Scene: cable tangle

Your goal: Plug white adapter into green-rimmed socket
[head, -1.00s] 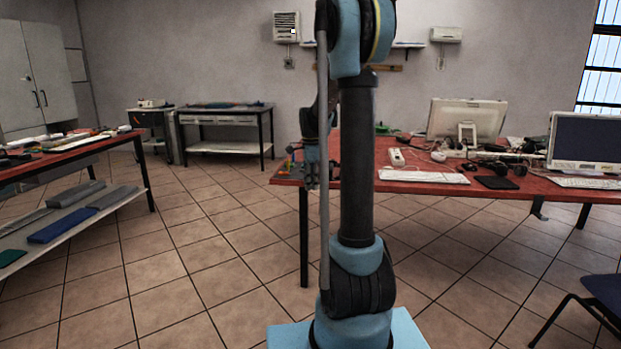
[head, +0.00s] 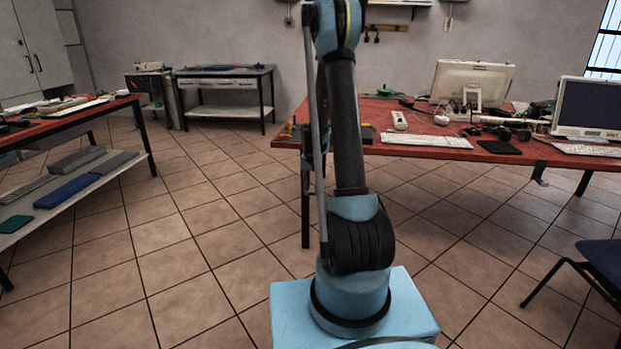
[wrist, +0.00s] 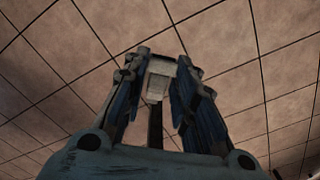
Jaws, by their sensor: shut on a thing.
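In the wrist view, my gripper (wrist: 160,72) is shut on a pale, boxy thing that looks like the white adapter (wrist: 158,84). A dark strip, perhaps its cable, runs from it down toward the palm. Only tiled floor shows beyond the fingertips. In the head view my own arm stands in front, and the gripper and adapter cannot be made out. A white power strip (head: 400,120) lies on the red table (head: 258,143). I cannot make out a green rim on any socket.
A white keyboard (head: 427,139), black pad (head: 499,147), white monitor (head: 472,84), dark-screened computer (head: 588,107) and cables crowd the red table's right side. A blue chair (head: 598,262) stands at lower right. A shelved bench (head: 75,185) is at left. Floor between is open.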

